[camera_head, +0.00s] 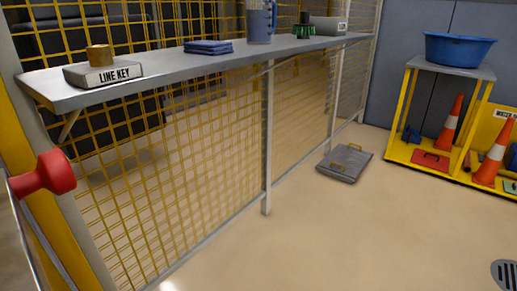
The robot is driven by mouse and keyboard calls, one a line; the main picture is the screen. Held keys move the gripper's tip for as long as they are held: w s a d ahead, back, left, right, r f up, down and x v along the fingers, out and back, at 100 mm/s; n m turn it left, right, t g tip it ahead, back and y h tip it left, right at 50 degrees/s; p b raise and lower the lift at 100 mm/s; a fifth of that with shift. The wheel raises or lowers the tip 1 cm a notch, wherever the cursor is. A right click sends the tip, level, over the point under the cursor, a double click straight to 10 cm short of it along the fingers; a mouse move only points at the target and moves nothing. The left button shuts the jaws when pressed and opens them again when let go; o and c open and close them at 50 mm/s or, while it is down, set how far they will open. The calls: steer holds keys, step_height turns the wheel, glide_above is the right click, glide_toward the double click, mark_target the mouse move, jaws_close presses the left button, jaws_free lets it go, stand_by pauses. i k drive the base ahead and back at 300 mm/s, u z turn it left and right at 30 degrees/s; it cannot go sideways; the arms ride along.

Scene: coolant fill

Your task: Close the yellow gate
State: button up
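Yellow wire mesh (180,150) runs along a grey-framed barrier from the left foreground to the back. At the left edge a broad yellow upright (18,140) stands beside a grey post. A red knob-like handle (45,175) sticks out in front of them, with thin pale bars below it. I cannot tell for sure which part is the gate or whether it stands open; the left edge of the picture cuts it off. My gripper is not in view.
A grey shelf (165,72) along the mesh holds a "LINE KEY" block (103,74), blue cloths (208,47) and a jug (260,22). A grey case (345,163) lies on the floor. A yellow cart (408,110) with cones stands right.

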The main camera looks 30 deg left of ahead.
mark_target(56, 282)
steer(key=i, duration=2.3)
steer(key=u, duration=4.6)
